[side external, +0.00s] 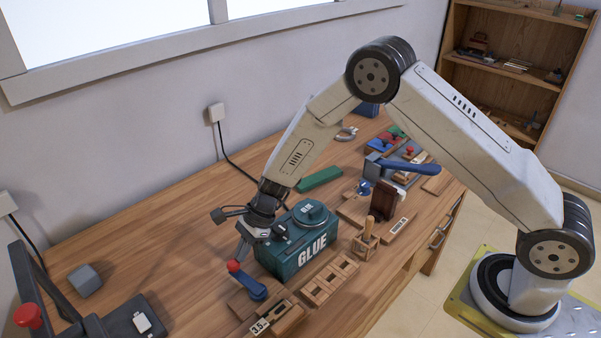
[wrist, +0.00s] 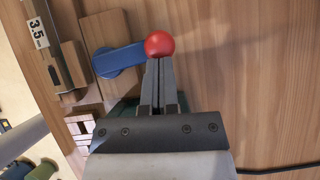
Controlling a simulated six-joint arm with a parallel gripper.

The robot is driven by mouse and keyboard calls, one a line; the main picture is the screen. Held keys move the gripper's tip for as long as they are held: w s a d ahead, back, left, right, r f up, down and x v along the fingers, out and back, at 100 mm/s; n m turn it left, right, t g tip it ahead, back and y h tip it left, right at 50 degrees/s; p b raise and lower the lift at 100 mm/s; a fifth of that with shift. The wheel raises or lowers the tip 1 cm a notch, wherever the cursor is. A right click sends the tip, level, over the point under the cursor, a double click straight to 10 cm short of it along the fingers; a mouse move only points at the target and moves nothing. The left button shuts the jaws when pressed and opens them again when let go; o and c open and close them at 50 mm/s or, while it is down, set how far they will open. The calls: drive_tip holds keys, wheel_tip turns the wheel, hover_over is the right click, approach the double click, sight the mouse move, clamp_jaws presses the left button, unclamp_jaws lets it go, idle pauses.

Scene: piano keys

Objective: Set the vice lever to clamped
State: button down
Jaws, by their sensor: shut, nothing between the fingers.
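A blue lever (side external: 252,288) with a red ball knob (side external: 234,266) is mounted on a wooden base at the front of the bench. In the wrist view the blue arm (wrist: 119,60) points right, with the red ball (wrist: 159,45) at its end. My gripper (side external: 238,256) is shut and empty, pointing down right at the ball. In the wrist view its fingertips (wrist: 159,64) lie against or just beside the ball; I cannot tell if they touch. Whether this lever is the vice's is not clear. Another blue handle (side external: 412,165) shows farther along the bench.
A green GLUE box (side external: 311,250) stands right beside my gripper. A 3.5 label block (side external: 262,326) and wooden slotted pieces (side external: 328,280) are close by. A black frame with a red knob (side external: 28,316) is at left. The bench between them is clear.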

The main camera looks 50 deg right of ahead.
sight(231, 263)
drive_tip(key=shift+a+n, duration=0.2)
drive_tip(key=shift+n, duration=0.1)
drive_tip(key=a+n+g, duration=0.1)
drive_tip(key=n, duration=0.1)
drive_tip(key=a+n+g, duration=0.1)
drive_tip(key=shift+w+a+n+g, duration=0.1)
drive_tip(key=shift+a+n+g, duration=0.2)
drive_tip(key=shift+a+n, duration=0.1)
drive_tip(key=a+n+g, duration=0.1)
drive_tip(key=a+n+g+h, duration=0.1)
drive_tip(key=n, duration=0.1)
drive_tip(key=shift+s+a+n, duration=0.1)
drive_tip(key=shift+s+n, duration=0.2)
drive_tip(key=shift+s, duration=0.05)
drive_tip(key=a+n+h, duration=0.1)
drive_tip(key=n, duration=0.1)
drive_tip(key=s+a+n+g, duration=0.1)
drive_tip(key=shift+s+n+g+h, duration=0.2)
drive_tip(key=shift+n+g+h, duration=0.1)
drive_tip(key=shift+n+h, duration=0.1)
drive_tip(key=shift+s+a+n+g+h, duration=0.25)
drive_tip(key=shift+s+a+n+h, duration=0.25)
drive_tip(key=shift+n, duration=0.5)
drive_tip(key=shift+s+a+n+g+h, duration=0.25)
drive_tip(key=shift+s+n+h, duration=0.35)
drive_tip(key=shift+n, duration=0.4)
drive_tip(key=shift+w+r, duration=0.1)
drive_tip(key=v, duration=0.9)
drive_tip(key=shift+d+r, duration=0.25)
drive_tip(key=shift+r, duration=0.1)
